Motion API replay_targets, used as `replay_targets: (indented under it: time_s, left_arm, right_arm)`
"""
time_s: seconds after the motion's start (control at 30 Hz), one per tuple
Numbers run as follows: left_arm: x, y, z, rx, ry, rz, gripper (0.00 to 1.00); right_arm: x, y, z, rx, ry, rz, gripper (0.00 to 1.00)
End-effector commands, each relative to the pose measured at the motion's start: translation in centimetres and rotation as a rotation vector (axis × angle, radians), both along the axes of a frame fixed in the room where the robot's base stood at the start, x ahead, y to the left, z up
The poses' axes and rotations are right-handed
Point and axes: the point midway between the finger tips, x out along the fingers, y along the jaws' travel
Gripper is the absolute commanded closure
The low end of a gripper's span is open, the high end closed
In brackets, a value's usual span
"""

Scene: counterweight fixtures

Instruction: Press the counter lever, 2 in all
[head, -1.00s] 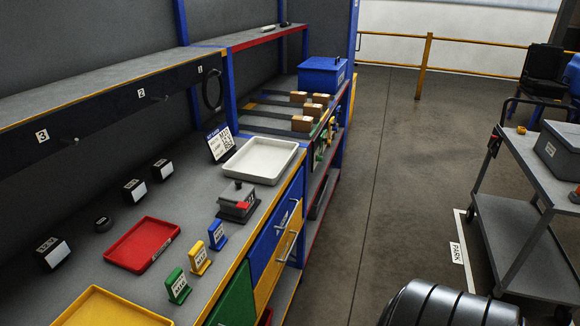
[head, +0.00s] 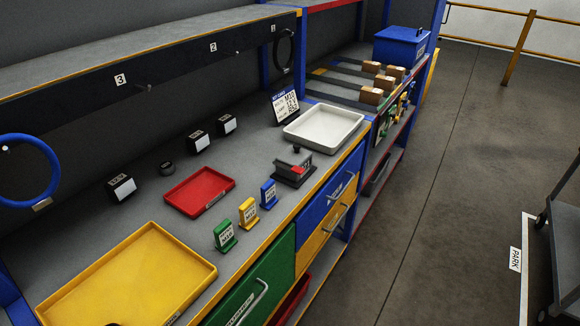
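A small dark grey device (head: 292,172) with a black knob on top and a bit of red stands on the grey bench, near its front edge. It looks like the counter with its lever. It sits just in front of the white tray (head: 335,122) and behind the blue stand. Its count cannot be read at this size.
Green (head: 225,238), yellow (head: 248,216) and blue (head: 269,196) upright stands line the bench's front edge. A red tray (head: 187,207) and a yellow tray (head: 72,302) lie left of them. Drawers are below. Open floor (head: 440,200) lies right, with a cart (head: 563,225) at the edge.

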Motion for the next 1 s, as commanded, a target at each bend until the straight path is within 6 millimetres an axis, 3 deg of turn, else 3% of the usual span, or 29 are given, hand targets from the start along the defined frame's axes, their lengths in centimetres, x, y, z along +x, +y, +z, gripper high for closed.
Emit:
replay_targets:
  time_s: [0.13, 0.17, 0.3, 0.4, 1.0]
  left_arm:
    - [-0.18, 0.02, -0.02, 0.001, 0.003, 0.0, 1.0]
    - [-0.18, 0.02, -0.02, 0.001, 0.003, 0.0, 1.0]
    - [-0.16, 0.03, -0.01, 0.001, 0.003, 0.0, 1.0]
    - [-0.12, 0.04, -0.01, 0.0, 0.002, 0.0, 1.0]
    - [0.43, 0.06, 0.04, 0.001, -0.006, 0.0, 1.0]
  right_arm:
    - [0.18, -0.03, 0.02, 0.0, -0.003, 0.0, 0.32]
    - [0.17, -0.05, 0.02, 0.0, -0.003, 0.001, 0.38]
    - [0.15, -0.26, 0.01, -0.003, -0.003, 0.002, 0.77]
    - [0.11, -0.47, 0.02, -0.005, -0.002, 0.002, 1.0]
    - [-0.32, -0.7, -0.01, -0.008, 0.004, 0.001, 1.0]
